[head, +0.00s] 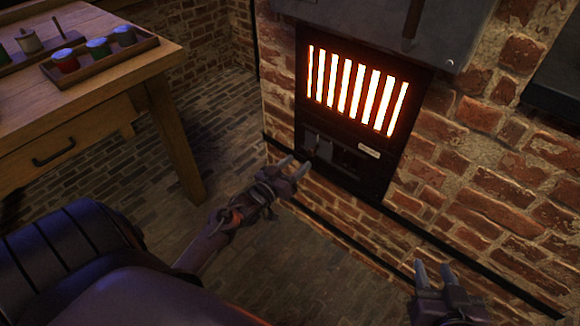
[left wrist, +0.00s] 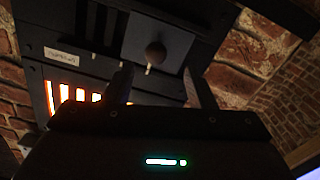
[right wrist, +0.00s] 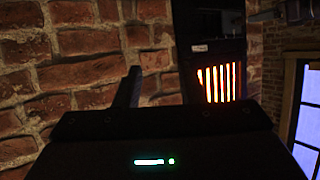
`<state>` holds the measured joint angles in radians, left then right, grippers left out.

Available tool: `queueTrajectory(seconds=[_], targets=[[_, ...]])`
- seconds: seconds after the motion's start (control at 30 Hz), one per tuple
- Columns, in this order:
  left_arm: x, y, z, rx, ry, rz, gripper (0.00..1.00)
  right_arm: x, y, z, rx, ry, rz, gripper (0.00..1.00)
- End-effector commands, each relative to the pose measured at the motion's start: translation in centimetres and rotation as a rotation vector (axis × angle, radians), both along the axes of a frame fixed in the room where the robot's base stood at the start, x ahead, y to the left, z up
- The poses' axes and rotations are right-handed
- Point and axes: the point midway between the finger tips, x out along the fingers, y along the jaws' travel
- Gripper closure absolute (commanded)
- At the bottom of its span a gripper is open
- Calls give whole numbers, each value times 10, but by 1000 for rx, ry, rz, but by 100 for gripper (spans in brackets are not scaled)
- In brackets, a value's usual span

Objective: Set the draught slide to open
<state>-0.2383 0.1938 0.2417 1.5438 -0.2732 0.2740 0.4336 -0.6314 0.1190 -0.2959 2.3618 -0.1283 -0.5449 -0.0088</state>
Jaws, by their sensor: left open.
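The draught slide (head: 318,145) is a dark plate with a round knob, low on the furnace front below the glowing grate. In the head view it sits toward the left of its dark opening. In the left wrist view the slide plate (left wrist: 160,38) and its knob (left wrist: 155,53) show close up, with dark slots beside them. My left gripper (head: 294,167) is open just in front of the slide. Its fingers (left wrist: 158,82) stand either side of the knob's line, and I cannot tell whether they touch it. My right gripper (head: 434,273) is open and empty, low at the right.
The glowing grate (head: 355,90) is just above the slide, with a small pale label (head: 369,151) between, at the right. Brick wall (head: 460,190) surrounds the furnace. A wooden table (head: 110,85) with a tray of jars (head: 100,62) stands at left. Floor between is clear.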

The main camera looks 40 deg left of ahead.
Motion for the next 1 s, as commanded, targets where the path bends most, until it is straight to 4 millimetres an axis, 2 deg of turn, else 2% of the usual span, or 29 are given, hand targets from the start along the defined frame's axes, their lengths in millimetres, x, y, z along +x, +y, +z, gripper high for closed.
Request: queueTrajectory(seconds=[0.1, 0.3, 0.87, 0.97, 1.0], targets=[[-10, 1, 0, -1, 1, 1, 50, -10, -2, -17, -34, 83, 6, 64], [-18, 2, 0, -1, 0, 1, 50, -19, -4, -32, -62, 152, 11, 64], [-19, 2, 0, 0, 0, 1, 50, -20, -4, -33, -65, 158, 12, 64], [-19, -7, 0, 9, 14, -9, 50, -20, -4, -34, -64, 160, 12, 64], [-21, -17, 0, 20, 29, -22, 50, -20, -4, -34, -64, 160, 12, 64]])
